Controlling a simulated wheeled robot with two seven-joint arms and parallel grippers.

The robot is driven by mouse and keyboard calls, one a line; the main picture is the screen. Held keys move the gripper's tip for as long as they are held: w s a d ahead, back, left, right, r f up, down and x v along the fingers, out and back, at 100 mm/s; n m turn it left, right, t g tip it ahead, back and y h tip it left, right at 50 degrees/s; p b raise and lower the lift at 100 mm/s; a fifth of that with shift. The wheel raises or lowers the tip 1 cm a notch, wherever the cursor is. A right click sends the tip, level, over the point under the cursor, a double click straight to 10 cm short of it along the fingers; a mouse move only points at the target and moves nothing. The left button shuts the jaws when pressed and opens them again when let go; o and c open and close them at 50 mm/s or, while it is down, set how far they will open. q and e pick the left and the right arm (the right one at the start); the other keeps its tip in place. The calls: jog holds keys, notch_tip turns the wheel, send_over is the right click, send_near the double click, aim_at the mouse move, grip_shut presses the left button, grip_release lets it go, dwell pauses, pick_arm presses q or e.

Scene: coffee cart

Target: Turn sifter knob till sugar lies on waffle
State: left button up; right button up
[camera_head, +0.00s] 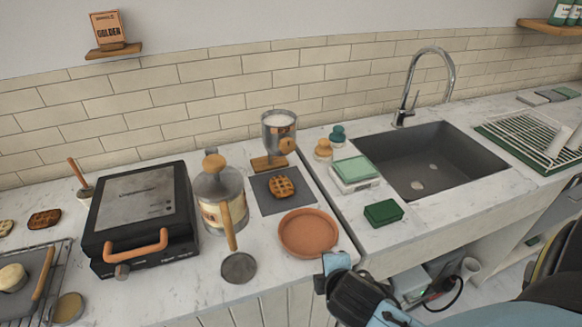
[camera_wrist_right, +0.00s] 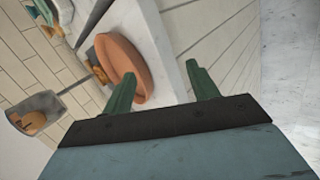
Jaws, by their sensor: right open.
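The sifter (camera_head: 279,130) is a metal cup filled with white sugar, held on a stand with a wooden base, with a round wooden knob (camera_head: 287,145) on its front. The waffle (camera_head: 281,187) lies on a dark grey mat below and in front of the sifter; I see no clear white on it. In the right wrist view the sifter (camera_wrist_right: 40,104) and its knob (camera_wrist_right: 33,122) show at the left. My right gripper (camera_wrist_right: 163,84) is open and empty, near the counter's front edge, apart from the sifter. My left gripper is not in view.
A terracotta plate (camera_head: 308,232) lies in front of the mat, between my right gripper and the sifter. A jar with a wooden lid (camera_head: 219,192) and a black waffle iron (camera_head: 140,215) stand to the left. A green sponge (camera_head: 383,212) and the sink (camera_head: 430,160) are to the right.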

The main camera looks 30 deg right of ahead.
jog(key=w+d+r+n+t+h, duration=0.2)
jog(key=w+d+r+n+t, duration=0.15)
jog(key=w+r+n, duration=0.4)
jog(key=n+t+y+p, duration=0.15)
jog(key=n+t, duration=0.45)
jog(key=n, duration=1)
send_near(289, 148)
jog(key=shift+m, duration=0.25)
jog(key=x, duration=0.8)
jog(key=shift+w, duration=0.25)
jog(key=c, duration=1)
